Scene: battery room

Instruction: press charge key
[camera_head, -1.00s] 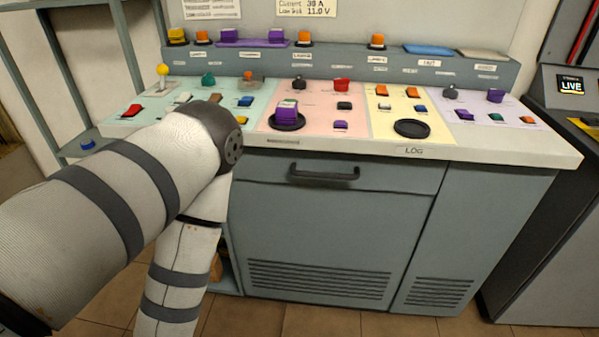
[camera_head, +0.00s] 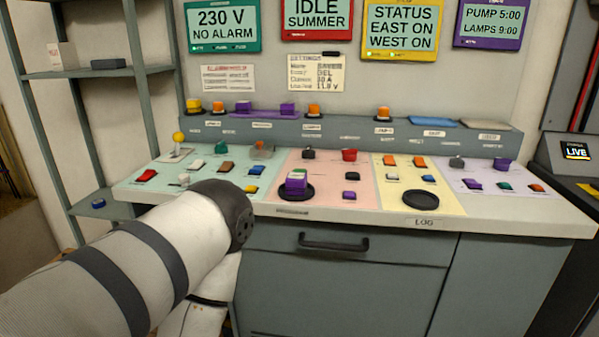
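A control desk (camera_head: 390,221) carries several keys and knobs on four coloured panels. I cannot tell which key is the charge key; the small labels are not readable. On the pink panel (camera_head: 330,170) are a purple block on a black round dish (camera_head: 295,189), a red knob (camera_head: 349,155), a dark key (camera_head: 353,176) and a purple key (camera_head: 349,195). The teal panel has a red key (camera_head: 147,175), a blue key (camera_head: 251,189) and a yellow key (camera_head: 256,170). My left arm's elbow is before the desk's left front; its gripper is out of view. My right gripper is not in view.
Four wall displays include a green one (camera_head: 222,26) reading 230 V NO ALARM and a red one (camera_head: 317,15) reading IDLE SUMMER. A yellow-topped lever (camera_head: 178,140) stands up at the desk's left. A handle (camera_head: 333,243) juts from the front. Shelves (camera_head: 95,73) stand left.

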